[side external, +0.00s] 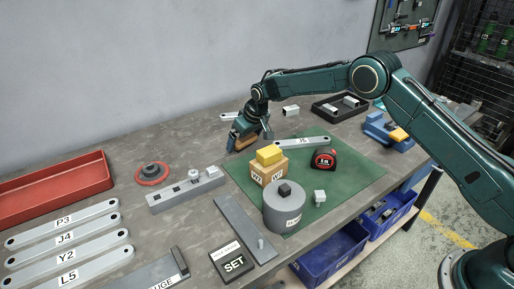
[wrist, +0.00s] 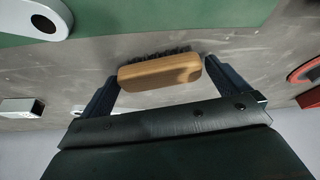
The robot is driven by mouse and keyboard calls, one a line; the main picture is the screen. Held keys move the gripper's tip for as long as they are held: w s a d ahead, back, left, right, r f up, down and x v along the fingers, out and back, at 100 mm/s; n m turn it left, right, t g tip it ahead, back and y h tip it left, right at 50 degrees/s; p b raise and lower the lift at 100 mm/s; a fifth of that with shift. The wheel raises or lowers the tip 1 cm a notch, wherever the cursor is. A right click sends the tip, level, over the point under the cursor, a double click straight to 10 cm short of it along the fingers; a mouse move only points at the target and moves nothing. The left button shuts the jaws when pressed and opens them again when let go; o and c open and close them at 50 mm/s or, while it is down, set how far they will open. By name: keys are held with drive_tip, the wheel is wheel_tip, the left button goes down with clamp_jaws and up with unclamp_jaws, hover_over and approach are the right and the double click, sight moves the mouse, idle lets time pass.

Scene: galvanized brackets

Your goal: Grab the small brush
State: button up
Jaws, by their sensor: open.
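The small brush (wrist: 160,71) has a wooden back and dark bristles, and it lies on the grey bench top in the wrist view. My gripper (wrist: 160,78) is open, with one finger off each end of the brush. The right fingertip looks close to the brush's right end; I cannot tell whether it touches. In the side view my gripper (side external: 243,138) is low over the bench by the back edge of the green mat, and part of the wooden brush (side external: 245,143) shows at its fingers, the rest hidden.
The green mat (side external: 350,185) holds a bar marked J5 (side external: 302,143), a yellow block (side external: 269,155) on a wooden block, a tape measure (side external: 325,158) and a grey cylinder (side external: 284,210). A red disc part (side external: 152,174) and a grey rail (side external: 186,192) lie to the left.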

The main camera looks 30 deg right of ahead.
drive_tip(key=c, duration=0.8)
drive_tip(key=shift+r, duration=0.2)
wheel_tip(320, 180, up, 20)
drive_tip(key=shift+f, duration=0.15)
idle(0.6)
